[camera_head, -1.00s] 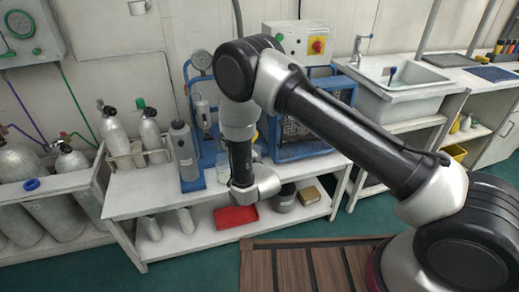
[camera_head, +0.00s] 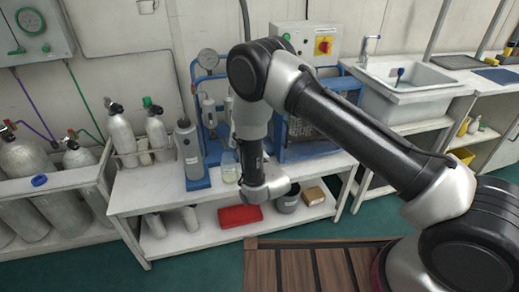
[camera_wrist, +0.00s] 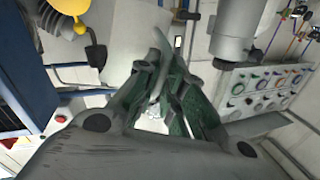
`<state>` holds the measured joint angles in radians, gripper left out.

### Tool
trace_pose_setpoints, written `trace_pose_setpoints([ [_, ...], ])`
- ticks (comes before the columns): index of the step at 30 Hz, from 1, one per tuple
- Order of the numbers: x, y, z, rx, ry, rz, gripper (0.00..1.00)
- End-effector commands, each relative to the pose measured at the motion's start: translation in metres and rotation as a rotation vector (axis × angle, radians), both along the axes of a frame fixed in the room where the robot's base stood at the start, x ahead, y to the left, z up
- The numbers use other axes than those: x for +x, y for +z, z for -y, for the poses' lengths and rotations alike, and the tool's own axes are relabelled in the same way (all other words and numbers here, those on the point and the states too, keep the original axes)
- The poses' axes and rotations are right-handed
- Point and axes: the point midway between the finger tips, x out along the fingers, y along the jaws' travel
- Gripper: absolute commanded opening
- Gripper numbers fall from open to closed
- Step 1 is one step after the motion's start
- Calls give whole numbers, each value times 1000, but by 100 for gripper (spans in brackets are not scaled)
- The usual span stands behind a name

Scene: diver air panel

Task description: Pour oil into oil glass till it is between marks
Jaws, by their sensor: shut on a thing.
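My gripper (camera_wrist: 160,85) shows in the wrist view with its green-padded fingers closed on a thin pale grey piece (camera_wrist: 158,62). I cannot tell from this angle what whole object it belongs to. In the head view my wrist hides the gripper and anything it holds. A small clear glass bowl (camera_head: 208,112) hangs on the blue machine at the back of the bench and may be the oil glass. Its marks and oil level are too small to read. A clear jar (camera_head: 229,172) stands on the bench, left of my wrist.
A grey cylinder (camera_head: 189,152) stands upright on the bench (camera_head: 135,195), left of the jar. Air bottles (camera_head: 122,135) are farther left. The blue machine frame (camera_head: 310,150) is behind my arm. A red tray (camera_head: 240,216) and a pot are on the lower shelf.

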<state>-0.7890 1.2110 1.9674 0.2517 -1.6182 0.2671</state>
Motion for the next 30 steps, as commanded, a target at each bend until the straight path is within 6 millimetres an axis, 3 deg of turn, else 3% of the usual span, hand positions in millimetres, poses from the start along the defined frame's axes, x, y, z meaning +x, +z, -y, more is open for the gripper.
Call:
trace_pose_setpoints([
  [19,17,24,31,333,-1,-177,0],
  [30,19,-38,36,429,-2,-233,0],
])
